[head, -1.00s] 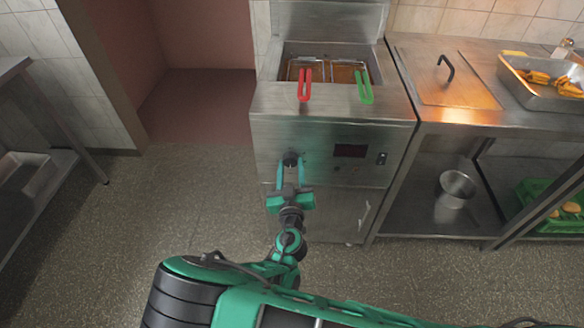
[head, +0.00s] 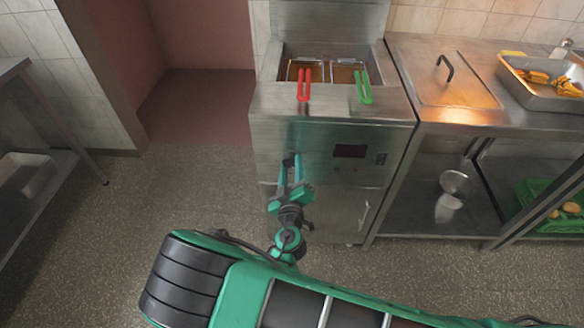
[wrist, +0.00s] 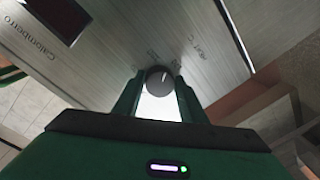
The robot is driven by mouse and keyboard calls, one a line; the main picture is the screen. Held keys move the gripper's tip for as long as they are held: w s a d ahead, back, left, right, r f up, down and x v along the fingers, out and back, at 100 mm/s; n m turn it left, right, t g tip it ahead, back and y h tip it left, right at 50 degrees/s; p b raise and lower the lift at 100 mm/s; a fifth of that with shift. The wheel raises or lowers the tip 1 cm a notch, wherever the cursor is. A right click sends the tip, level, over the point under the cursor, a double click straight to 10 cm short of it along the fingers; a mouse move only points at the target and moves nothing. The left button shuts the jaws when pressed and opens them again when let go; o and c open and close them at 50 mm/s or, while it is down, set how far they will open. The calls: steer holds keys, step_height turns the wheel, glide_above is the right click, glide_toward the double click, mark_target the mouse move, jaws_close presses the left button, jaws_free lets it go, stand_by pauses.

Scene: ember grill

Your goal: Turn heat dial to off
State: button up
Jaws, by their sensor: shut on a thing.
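The heat dial (wrist: 159,77) is a small dark round knob with a light pointer line, on the steel front panel of the fryer (head: 330,110).
A dark display (head: 349,151) and a small switch (head: 381,159) are right of the dial. Red (head: 304,85) and green (head: 363,86) basket handles overhang the fryer's front edge. A steel counter (head: 450,118) stands to the right.

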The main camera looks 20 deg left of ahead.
steer(key=n, duration=0.7)
steer(key=shift+r+h, duration=0.1)
steer(key=shift+h, duration=0.3)
steer(key=n, duration=0.3)
steer(key=shift+s+a+n, duration=0.1)
steer(key=shift+n, duration=0.2)
steer(key=n, duration=0.4)
steer(key=shift+a+h, duration=0.1)
steer(key=shift+h, duration=0.2)
steer(key=n, duration=0.3)
steer(key=shift+s+a+n, duration=0.1)
steer(key=shift+n, duration=0.2)
steer(key=n, duration=0.6)
steer(key=shift+a+n+t+h, duration=0.1)
steer(key=shift+n+t+h, duration=0.2)
steer(key=shift+n+h, duration=0.1)
steer(key=shift+n, duration=1.9)
